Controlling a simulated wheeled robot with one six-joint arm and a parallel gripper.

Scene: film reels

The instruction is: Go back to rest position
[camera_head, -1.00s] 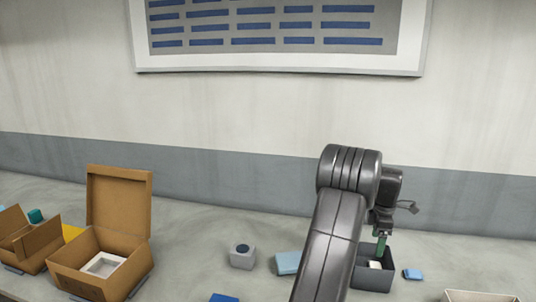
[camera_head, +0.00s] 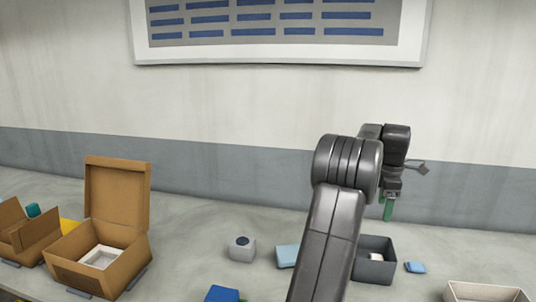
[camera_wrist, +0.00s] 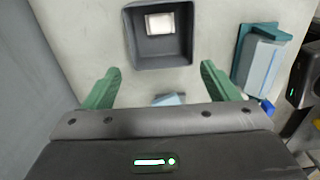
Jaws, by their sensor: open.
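My gripper (camera_head: 389,208) is raised above the dark grey box on the right of the table. In the wrist view its two green fingers (camera_wrist: 160,85) are spread wide with nothing between them. The dark grey open box (camera_wrist: 177,62) lies beyond the fingertips and holds a small white item (camera_wrist: 160,23). The box also shows in the head view (camera_head: 374,270), partly hidden behind my arm.
An open cardboard box (camera_head: 85,272) with a white frame inside stands at the left, beside another open carton (camera_head: 30,240). A grey block (camera_head: 242,249), light blue blocks (camera_head: 287,256) (camera_head: 415,267) and a pale tray (camera_head: 488,291) lie on the table.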

